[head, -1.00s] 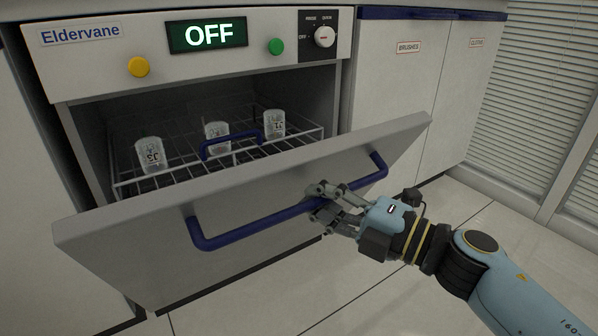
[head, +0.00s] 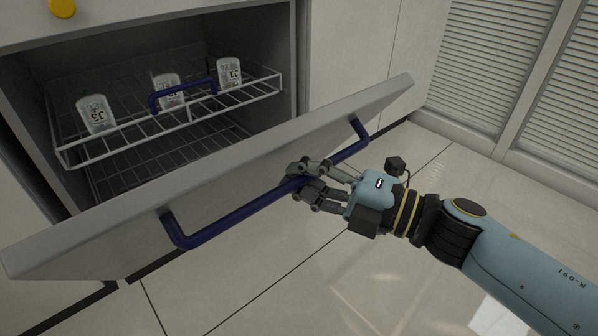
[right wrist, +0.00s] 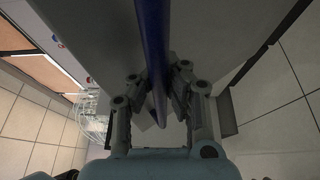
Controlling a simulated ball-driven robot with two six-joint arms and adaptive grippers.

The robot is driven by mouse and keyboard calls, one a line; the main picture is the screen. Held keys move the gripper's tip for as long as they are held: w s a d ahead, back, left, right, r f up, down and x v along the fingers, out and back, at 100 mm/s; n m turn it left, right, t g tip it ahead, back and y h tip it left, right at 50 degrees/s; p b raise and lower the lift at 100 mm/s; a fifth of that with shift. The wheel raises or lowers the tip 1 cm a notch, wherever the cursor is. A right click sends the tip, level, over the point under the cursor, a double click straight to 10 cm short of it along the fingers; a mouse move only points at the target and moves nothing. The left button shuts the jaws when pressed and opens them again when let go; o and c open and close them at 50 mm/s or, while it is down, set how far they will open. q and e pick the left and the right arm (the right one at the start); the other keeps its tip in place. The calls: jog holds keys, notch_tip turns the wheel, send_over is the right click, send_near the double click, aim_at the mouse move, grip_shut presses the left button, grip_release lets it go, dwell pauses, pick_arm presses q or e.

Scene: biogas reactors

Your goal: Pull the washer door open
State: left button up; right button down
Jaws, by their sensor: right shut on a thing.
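The washer door (head: 210,200) is a grey panel hinged at its bottom. It is tilted partly open, its top edge well out from the machine. A dark blue bar handle (head: 235,217) runs along its outer face. My right gripper (head: 302,183) is shut on the handle, right of the bar's middle. In the right wrist view the fingers (right wrist: 158,100) close around the blue handle (right wrist: 152,45), with the door's grey face (right wrist: 195,35) behind. The washer (head: 300,40) shows its open cavity behind the door. My left gripper is not in view.
Inside, a wire rack (head: 190,118) with its own blue handle (head: 183,92) holds labelled jars, among them a jar at the left (head: 96,113) and one at the right (head: 229,72). Cabinets stand to the right. The tiled floor (head: 270,275) in front is clear.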

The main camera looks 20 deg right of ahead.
jog(key=shift+r, duration=0.3)
jog(key=c, duration=1.4)
grip_release()
jog(key=shift+s+d, duration=0.1)
jog(key=shift+c, duration=0.2)
jog(key=shift+o, duration=0.8)
jog(key=shift+f, duration=0.1)
jog(key=v, duration=1.2)
jog(key=shift+d+f, duration=0.1)
jog(key=shift+f, duration=0.1)
jog(key=s+d+f, duration=0.7)
